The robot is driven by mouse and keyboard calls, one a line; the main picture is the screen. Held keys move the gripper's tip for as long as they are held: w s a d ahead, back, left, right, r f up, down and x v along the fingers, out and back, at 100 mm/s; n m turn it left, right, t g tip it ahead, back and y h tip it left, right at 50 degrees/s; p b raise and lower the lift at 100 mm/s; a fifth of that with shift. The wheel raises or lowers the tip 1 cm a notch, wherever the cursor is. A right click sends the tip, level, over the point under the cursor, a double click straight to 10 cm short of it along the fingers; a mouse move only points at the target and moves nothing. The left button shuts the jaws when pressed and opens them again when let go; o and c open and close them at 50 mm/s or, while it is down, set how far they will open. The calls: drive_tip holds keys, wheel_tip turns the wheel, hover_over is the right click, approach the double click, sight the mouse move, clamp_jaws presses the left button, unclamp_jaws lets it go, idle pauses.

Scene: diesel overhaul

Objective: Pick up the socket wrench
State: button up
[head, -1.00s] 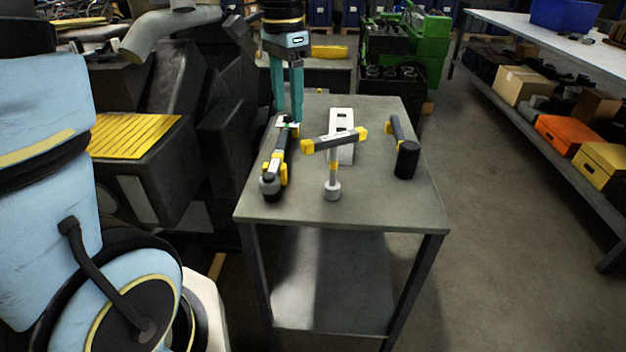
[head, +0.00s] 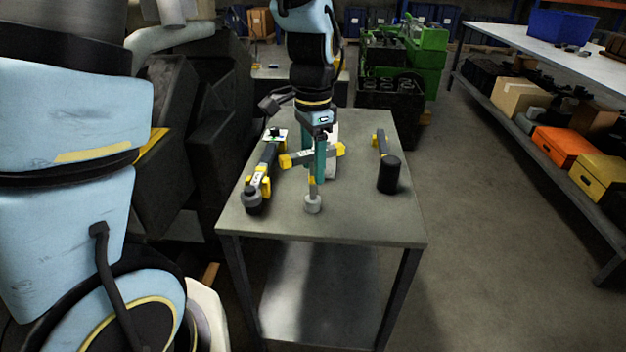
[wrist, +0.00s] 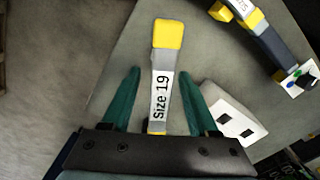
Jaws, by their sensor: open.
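The T-handled socket wrench (head: 297,158) lies on the grey table, with yellow handle ends and a grey socket (head: 312,204) toward the table's front. In the wrist view its grey handle (wrist: 161,95) with a yellow end carries a "Size 19" label. My gripper (head: 314,175) is over the handle, its teal fingers pointing down. In the wrist view the open fingers of my gripper (wrist: 163,72) appear on either side of the handle. I cannot tell whether they touch it. The fingers hide part of the wrench in the head view.
A black and yellow tool (head: 262,174) lies on the left of the table (head: 340,226). A black-headed hammer (head: 388,174) lies on the right. A white slotted plate (wrist: 232,118) is close beside my gripper. The table's front right is bare.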

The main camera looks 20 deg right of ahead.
drive_tip(key=shift+f, duration=0.4)
drive_tip(key=shift+c, duration=0.2)
clamp_jaws()
idle(1.0)
